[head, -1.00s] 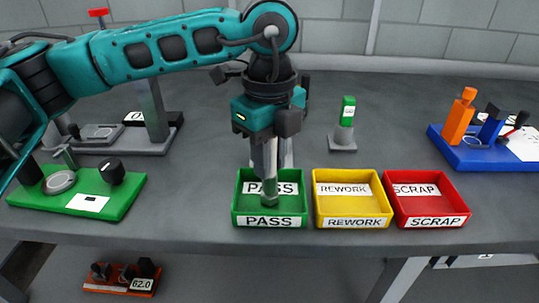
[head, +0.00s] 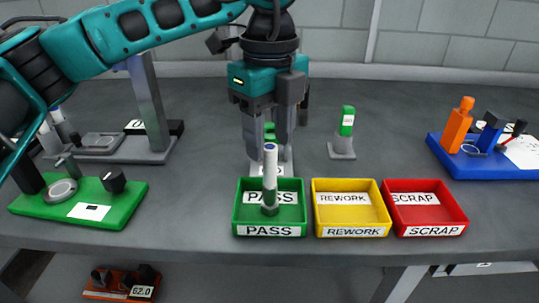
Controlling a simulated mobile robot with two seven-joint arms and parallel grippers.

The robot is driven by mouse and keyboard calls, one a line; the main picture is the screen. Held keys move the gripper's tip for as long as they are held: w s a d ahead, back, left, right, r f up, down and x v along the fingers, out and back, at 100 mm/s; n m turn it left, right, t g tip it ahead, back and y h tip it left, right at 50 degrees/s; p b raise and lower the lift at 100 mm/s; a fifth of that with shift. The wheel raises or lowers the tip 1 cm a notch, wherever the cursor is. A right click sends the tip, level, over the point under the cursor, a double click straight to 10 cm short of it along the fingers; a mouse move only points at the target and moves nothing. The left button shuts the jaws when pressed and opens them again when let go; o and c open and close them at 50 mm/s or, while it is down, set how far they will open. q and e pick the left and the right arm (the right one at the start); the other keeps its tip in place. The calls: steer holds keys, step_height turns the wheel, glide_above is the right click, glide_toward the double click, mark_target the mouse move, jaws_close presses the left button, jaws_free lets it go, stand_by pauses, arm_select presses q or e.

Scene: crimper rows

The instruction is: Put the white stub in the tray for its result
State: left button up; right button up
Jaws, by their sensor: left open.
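The yellow REWORK tray (head: 351,231) and the red SCRAP tray (head: 434,230) stand in a row to the right of the PASS tray and look empty. My right gripper is not in view.
A green-topped post (head: 347,122) on a grey base stands behind the trays; a similar green one is partly hidden behind my left gripper. A green fixture board (head: 125,205) and a grey stand (head: 150,100) are at left, a blue board (head: 465,163) at right.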

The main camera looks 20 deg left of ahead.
arm_select(q)
step_height(320, 180, up, 5)
steer(key=shift+f, duration=0.1)
steer(key=shift+r, duration=0.55)
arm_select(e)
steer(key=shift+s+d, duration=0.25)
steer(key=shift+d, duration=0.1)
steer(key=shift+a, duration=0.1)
